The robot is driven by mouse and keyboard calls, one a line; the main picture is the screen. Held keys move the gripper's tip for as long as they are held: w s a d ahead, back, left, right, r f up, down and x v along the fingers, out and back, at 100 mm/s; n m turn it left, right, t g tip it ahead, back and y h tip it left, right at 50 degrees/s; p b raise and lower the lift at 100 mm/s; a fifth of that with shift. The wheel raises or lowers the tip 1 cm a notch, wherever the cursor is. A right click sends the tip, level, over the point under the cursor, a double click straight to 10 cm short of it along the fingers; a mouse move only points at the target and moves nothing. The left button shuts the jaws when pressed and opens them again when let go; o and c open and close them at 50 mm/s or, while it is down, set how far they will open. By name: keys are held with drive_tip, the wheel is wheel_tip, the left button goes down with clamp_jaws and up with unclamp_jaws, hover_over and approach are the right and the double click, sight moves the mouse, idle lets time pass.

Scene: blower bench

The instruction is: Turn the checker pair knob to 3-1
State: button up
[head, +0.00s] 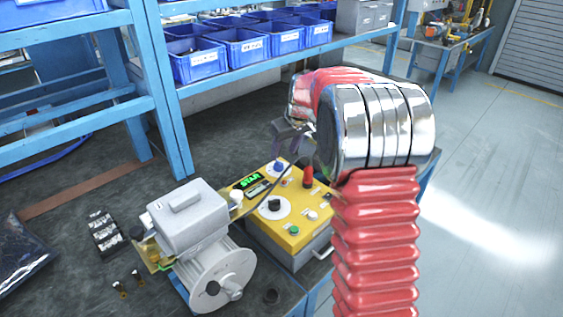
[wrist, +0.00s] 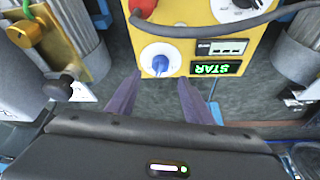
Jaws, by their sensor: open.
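The yellow checker box (head: 262,219) stands on the bench right of the grey motor, with a lit green display (head: 249,180). A blue knob (head: 279,166) on a white dial sits at its far edge; a black knob (head: 274,204) on a larger white dial sits nearer. Which one is the pair knob, and its setting, I cannot read. In the wrist view the blue knob (wrist: 160,64) lies just ahead of my gripper (wrist: 158,84), whose two fingers are apart with nothing between them. In the head view my gripper (head: 290,135) is partly hidden by my arm.
The grey blower motor (head: 195,240) stands close left of the box. Blue bins (head: 245,47) line the shelf behind. A blue rack post (head: 168,90) stands behind the motor.

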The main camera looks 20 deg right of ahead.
sight(280, 163)
drive_tip(key=x, duration=0.7)
drive_tip(key=shift+w+f, duration=0.15)
drive_tip(key=shift+f, duration=0.1)
drive_tip(key=shift+c, duration=0.2)
drive_tip(key=c, duration=0.9)
drive_tip(key=shift+d, duration=0.25)
drive_tip(key=shift+c, duration=0.5)
drive_tip(key=shift+a, duration=0.1)
